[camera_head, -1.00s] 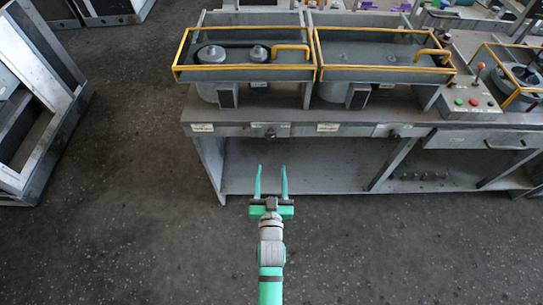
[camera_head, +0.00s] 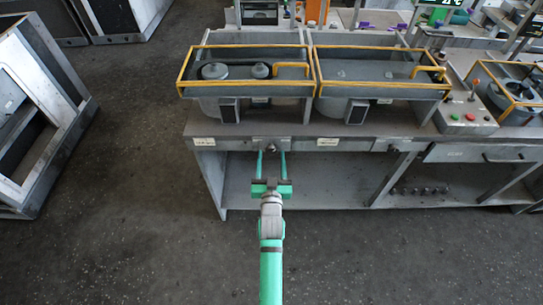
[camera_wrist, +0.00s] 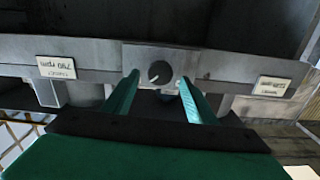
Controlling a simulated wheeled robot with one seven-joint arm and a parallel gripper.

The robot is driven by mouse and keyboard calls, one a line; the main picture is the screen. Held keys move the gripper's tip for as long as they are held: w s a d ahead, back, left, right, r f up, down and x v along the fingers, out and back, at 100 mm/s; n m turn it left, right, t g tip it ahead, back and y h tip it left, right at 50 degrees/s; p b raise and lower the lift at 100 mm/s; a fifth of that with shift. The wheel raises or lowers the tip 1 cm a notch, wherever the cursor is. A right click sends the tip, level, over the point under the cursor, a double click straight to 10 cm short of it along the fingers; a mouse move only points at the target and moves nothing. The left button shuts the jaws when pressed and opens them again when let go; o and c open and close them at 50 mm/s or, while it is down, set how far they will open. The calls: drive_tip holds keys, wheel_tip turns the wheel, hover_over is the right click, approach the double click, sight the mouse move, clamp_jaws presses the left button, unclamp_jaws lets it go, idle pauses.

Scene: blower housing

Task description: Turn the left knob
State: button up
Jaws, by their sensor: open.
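The left knob (camera_head: 270,147) sits on the front edge panel of the workbench, below the left blower housing. In the wrist view the knob (camera_wrist: 160,72) is a dark round dial with a light pointer mark on a grey plate. My gripper (camera_head: 272,155) is open, its two green fingers pointing at the bench front. In the wrist view the fingers of my gripper (camera_wrist: 154,90) lie on either side of the knob in the picture. I cannot tell whether they reach around it; no contact shows. A second knob (camera_head: 393,149) is further right on the same panel.
Label plates (camera_wrist: 55,68) flank the left knob. The bench (camera_head: 215,128) carries two yellow-railed housings (camera_head: 247,82) and a control box with buttons and a lever (camera_head: 467,115). The floor in front is clear. A grey metal frame (camera_head: 45,115) stands at the left.

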drive_tip(key=shift+w, duration=0.6)
drive_tip(key=c, duration=1.1)
drive_tip(key=shift+o, duration=0.2)
drive_tip(key=shift+m, duration=0.4)
drive_tip(key=m, duration=0.5)
drive_tip(key=shift+d+m, duration=0.2)
drive_tip(key=shift+m, duration=0.2)
drive_tip(key=m, duration=0.5)
drive_tip(key=shift+d+f, duration=0.1)
